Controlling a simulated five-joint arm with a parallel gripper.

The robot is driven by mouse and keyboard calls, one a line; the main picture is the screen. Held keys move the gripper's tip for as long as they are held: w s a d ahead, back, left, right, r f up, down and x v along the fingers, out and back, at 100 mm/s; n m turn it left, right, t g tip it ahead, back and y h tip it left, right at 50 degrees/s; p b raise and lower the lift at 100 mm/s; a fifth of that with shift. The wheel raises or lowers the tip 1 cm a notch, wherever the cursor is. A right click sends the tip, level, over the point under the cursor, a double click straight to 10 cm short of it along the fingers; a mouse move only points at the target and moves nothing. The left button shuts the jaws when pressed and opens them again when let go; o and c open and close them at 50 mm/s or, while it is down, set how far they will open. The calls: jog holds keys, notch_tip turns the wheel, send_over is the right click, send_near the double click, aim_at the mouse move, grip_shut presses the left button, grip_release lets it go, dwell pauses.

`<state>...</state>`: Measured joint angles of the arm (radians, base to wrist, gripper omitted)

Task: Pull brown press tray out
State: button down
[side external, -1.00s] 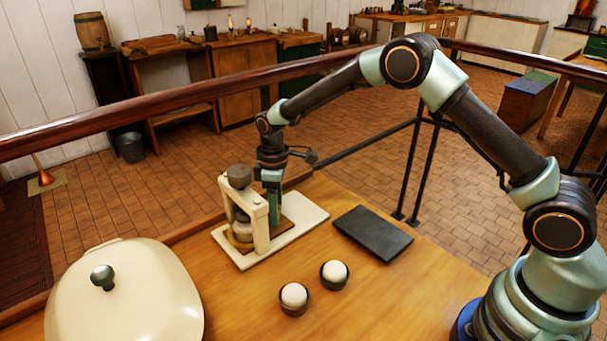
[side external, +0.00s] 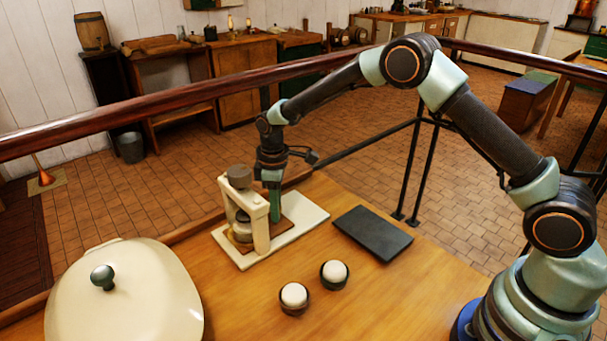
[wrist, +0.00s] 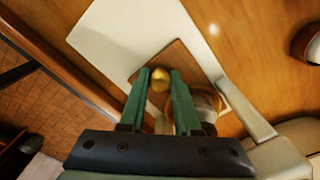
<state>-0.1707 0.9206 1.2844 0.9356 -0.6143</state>
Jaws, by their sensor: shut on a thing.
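The brown press tray (side external: 288,226) lies on a white board, partly inside the cream press (side external: 260,228), with its right part showing outside the frame. In the wrist view the brown tray (wrist: 192,62) has a brass knob (wrist: 160,76) at its near corner. My gripper (wrist: 160,76) is shut on this knob, one green finger on each side. In the side view my gripper (side external: 274,214) points down just behind the press upright, which hides part of its fingertips. A round pale piece stands under the press head.
The white board (side external: 308,212) has free room right of the press. A dark flat slab (side external: 372,233) lies farther right. Two dark cups with white round tops (side external: 294,296) (side external: 335,274) stand in front. A large cream lid (side external: 140,300) is at the left. A wooden rail runs behind.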

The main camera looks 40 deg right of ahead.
dwell(0.8)
jog(key=d, duration=0.9)
jog(key=shift+d, duration=0.15)
jog(key=c, duration=0.6)
grip_release()
notch_tip(320, 180, up, 12)
jog(key=shift+r, duration=0.1)
jog(key=shift+r, duration=0.1)
